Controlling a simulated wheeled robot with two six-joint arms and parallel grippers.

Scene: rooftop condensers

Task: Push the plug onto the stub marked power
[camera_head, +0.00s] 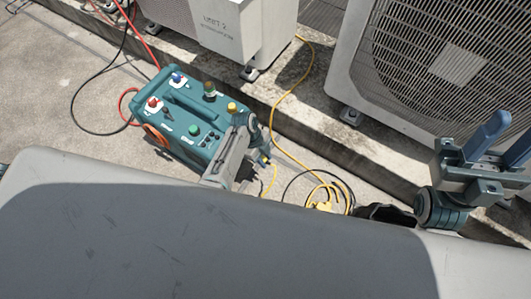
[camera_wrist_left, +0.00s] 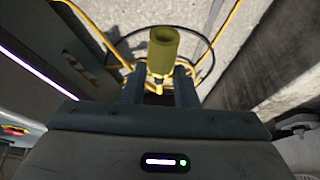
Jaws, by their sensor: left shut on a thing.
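A teal machine (camera_head: 185,120) stands on the concrete with several stubs and caps on top: red (camera_head: 153,103), blue (camera_head: 177,78), green (camera_head: 194,130), dark olive (camera_head: 209,90) and yellow (camera_head: 232,107). Their markings are too small to read, so I cannot tell which is power. My left gripper (camera_head: 264,154) is beside the machine's near right corner. In the left wrist view it (camera_wrist_left: 160,88) is shut on an olive-yellow cylindrical plug (camera_wrist_left: 163,50), its open end pointing away from the palm. The plug is apart from any stub there. My right gripper (camera_head: 512,128) is open and empty at right.
A yellow hose (camera_head: 276,110) runs from the wall unit to loose coils (camera_head: 325,195) on the ground. Red and black cables lie behind the machine at left. Condensers (camera_head: 430,80) stand on a concrete ledge (camera_head: 340,135). Bare floor (camera_head: 50,70) is at left.

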